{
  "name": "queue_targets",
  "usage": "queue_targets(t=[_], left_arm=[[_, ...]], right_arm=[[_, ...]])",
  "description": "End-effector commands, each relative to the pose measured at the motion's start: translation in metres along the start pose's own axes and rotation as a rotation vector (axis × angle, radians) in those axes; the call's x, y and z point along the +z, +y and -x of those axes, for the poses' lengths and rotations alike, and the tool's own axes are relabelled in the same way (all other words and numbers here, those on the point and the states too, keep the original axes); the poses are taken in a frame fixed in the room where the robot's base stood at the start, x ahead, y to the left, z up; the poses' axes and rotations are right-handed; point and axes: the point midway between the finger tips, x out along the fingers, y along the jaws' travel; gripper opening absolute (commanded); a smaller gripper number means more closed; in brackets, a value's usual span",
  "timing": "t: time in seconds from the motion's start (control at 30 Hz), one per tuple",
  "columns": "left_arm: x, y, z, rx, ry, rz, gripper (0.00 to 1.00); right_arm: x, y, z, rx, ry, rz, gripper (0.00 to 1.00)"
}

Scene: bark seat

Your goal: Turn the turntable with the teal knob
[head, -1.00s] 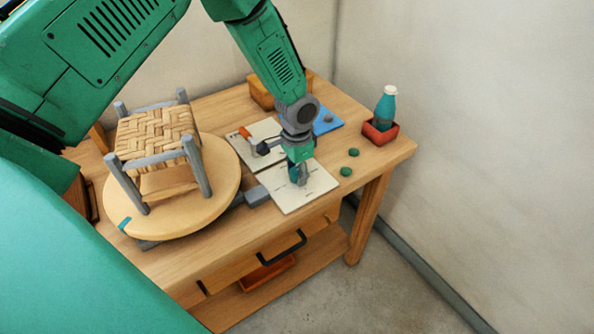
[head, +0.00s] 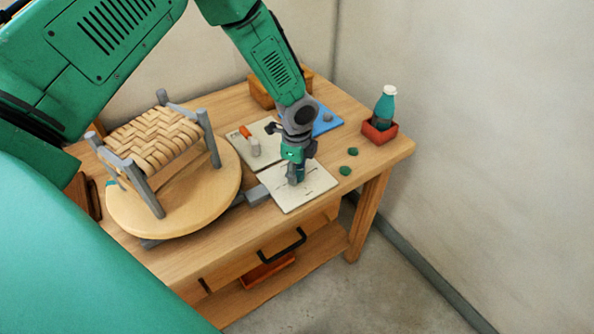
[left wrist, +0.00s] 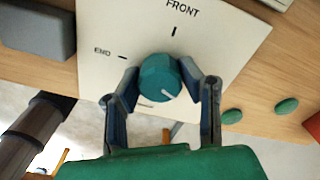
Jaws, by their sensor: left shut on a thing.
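The turntable (head: 190,209) is a round wooden disc at the left of the bench. A small stool (head: 152,143) with grey legs and a woven seat stands on it, turned at an angle. The teal knob (left wrist: 157,78) sits on a white plate (left wrist: 225,45) marked FRONT and END. Its white pointer line faces lower right in the left wrist view. My left gripper (head: 296,177) is down at the plate (head: 316,190), shut around the knob, with one finger on each side (left wrist: 160,84). It mostly hides the knob in the head view. My right gripper is not in view.
A second pale plate (head: 250,154) has an orange-handled tool on it. A blue mat (head: 325,124), a wooden box (head: 262,95) and a teal bottle (head: 385,104) in a red holder (head: 379,132) stand behind. Two green discs (head: 345,171) lie at the right.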

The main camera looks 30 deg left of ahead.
Motion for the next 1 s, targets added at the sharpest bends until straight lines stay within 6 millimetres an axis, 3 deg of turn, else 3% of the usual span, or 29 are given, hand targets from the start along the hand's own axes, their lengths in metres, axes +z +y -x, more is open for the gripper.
queue_targets(t=[1.0], left_arm=[[-0.0008, -0.0027, 0.0020, -0.010, 0.000, -0.935, 0.04]], right_arm=[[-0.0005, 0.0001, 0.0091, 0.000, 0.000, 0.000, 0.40]])
